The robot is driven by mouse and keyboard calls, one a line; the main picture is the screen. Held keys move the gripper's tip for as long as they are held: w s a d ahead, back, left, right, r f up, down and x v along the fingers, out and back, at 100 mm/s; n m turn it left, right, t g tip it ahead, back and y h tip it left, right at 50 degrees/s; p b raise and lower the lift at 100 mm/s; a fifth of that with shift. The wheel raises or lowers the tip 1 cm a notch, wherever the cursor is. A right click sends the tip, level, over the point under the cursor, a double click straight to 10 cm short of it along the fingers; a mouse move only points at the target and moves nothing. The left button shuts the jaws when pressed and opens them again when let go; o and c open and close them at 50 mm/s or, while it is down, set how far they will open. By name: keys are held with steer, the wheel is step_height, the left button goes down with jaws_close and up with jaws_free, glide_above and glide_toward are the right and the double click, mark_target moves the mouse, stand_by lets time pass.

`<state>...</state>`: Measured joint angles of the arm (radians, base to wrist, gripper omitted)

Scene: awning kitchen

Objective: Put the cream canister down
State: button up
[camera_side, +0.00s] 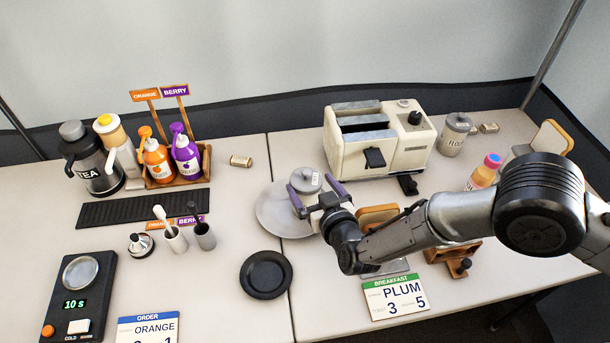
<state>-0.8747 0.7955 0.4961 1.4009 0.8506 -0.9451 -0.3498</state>
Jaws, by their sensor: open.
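A small canister (306,180) with a grey knobbed lid and a label stands on or over a round grey plate (268,211) in the middle of the worktop. It appears to be the cream canister, but its label is too small to read. My gripper (317,192) is open, with its two purple fingers spread at the canister's left and right. The lower part of the canister is partly hidden by the fingers, so I cannot tell whether they touch it.
A cream toaster (376,142) stands behind and right of the canister, with a grey canister (456,134) farther right. A black dish (266,274) and a BREAKFAST card (396,298) lie in front. Orange and purple pump bottles (185,155) stand at left.

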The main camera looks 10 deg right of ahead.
steer(key=v, duration=0.5)
steer(key=shift+s+r, duration=0.1)
steer(key=shift+s, duration=0.05)
steer(key=w+d+r+g+y, duration=0.25)
steer(key=d+r, duration=0.45)
steer(key=r, duration=0.6)
steer(key=s+d+r+g, duration=0.2)
steer(key=s+d+r, duration=0.3)
steer(key=d+r, duration=0.5)
steer(key=s+d+m+g+h, duration=0.1)
steer(key=s+d+g+h, duration=0.1)
steer(key=s+d, duration=0.9)
steer(key=s+d+f+m+g+h, duration=0.1)
steer(key=s+d+g+h, duration=0.1)
steer(key=s+d, duration=0.9)
steer(key=s+h, duration=0.1)
steer(key=s, duration=0.4)
steer(key=shift+f, duration=0.15)
